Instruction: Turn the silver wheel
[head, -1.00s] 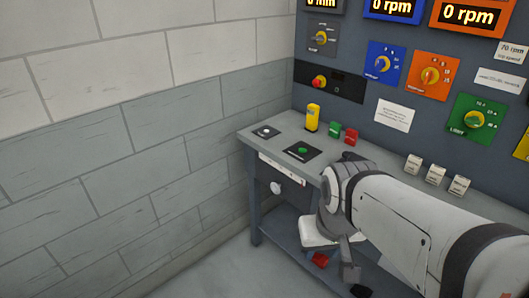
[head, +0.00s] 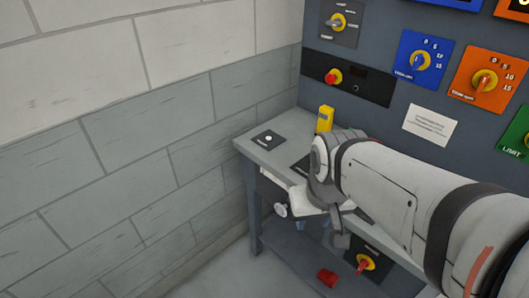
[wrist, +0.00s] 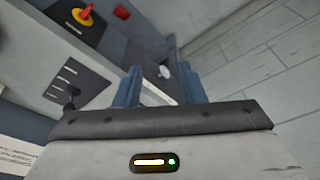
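The silver wheel (head: 281,210) is a small pale round knob on the front of the grey bench, below its left end. My gripper (head: 308,222) is just right of it in the head view, partly hidden by my own wrist. In the wrist view, my gripper (wrist: 162,82) shows two blue fingers spread apart with nothing held between them. A small pale round thing, which looks like the silver wheel (wrist: 165,72), shows in the gap between the fingers, beyond the tips. I cannot tell the exact distance, but no contact shows.
The bench top (head: 283,150) carries a yellow block (head: 325,119) and a white button on a black plate (head: 268,139). A red lever on a yellow base (head: 365,263) and a red object (head: 327,277) are lower down. A brick wall (head: 120,150) stands at the left.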

